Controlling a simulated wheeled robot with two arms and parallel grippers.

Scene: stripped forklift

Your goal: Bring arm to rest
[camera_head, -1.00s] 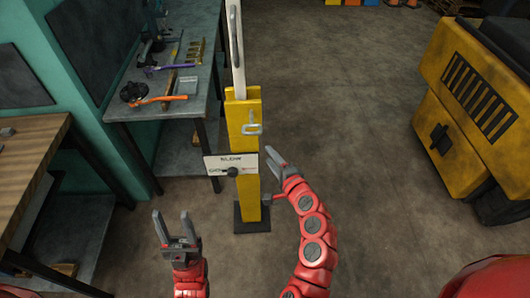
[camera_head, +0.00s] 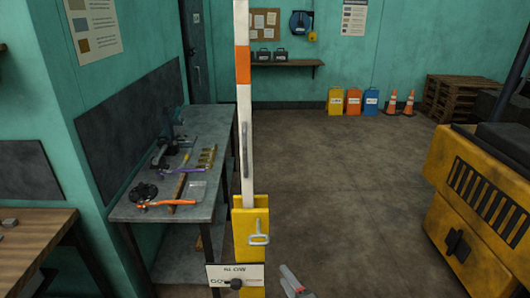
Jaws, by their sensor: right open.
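My right gripper (camera_head: 287,275) shows at the bottom edge of the head view, just right of the yellow barrier post (camera_head: 250,222). Its grey fingers are open, with nothing seen between them. The rest of my right arm is mostly below the picture. My left gripper is out of view. The post carries an upright white and orange barrier arm (camera_head: 244,110), a metal latch handle (camera_head: 258,239) and a white sign plate (camera_head: 222,273) with a dark knob.
A grey workbench (camera_head: 215,130) with hammers and other tools stands at the left, a wooden table (camera_head: 35,240) nearer. A yellow forklift body (camera_head: 450,200) stands at the right. Coloured boxes, cones (camera_head: 409,104) and pallets (camera_head: 450,97) are at the back. The floor between (camera_head: 350,190) is clear.

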